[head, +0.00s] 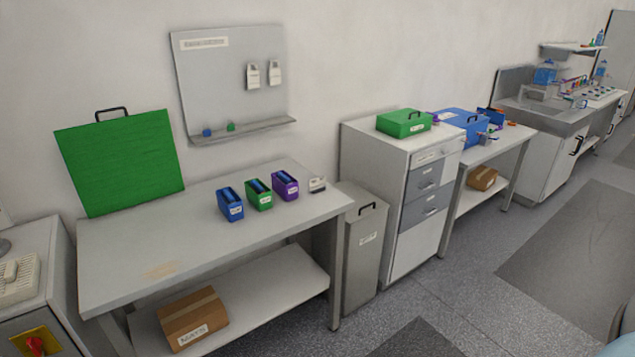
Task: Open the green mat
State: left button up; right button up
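A large flat green panel (118,160), which looks like the green mat, stands upright at the back left of the white workbench (240,225), close to the wall. It leans slightly back and has a black handle on its top edge. I cannot tell whether it is folded. Neither of my grippers is in view.
Blue (230,204), green (259,194) and purple (285,184) holders stand on the bench's right half. The bench's front left is clear, with a brownish stain. A carton (192,318) lies on its lower shelf. A grey bin (365,250) and drawer cabinet (400,190) stand to the right.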

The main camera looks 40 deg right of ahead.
aim_at(119, 164)
jog(key=i+l+z, duration=0.15)
jog(key=l, duration=0.2)
jog(key=i+l+z, duration=0.2)
jog(key=l, duration=0.15)
jog(key=i+l+z, duration=0.15)
jog(key=l, duration=0.2)
jog(key=i, duration=0.05)
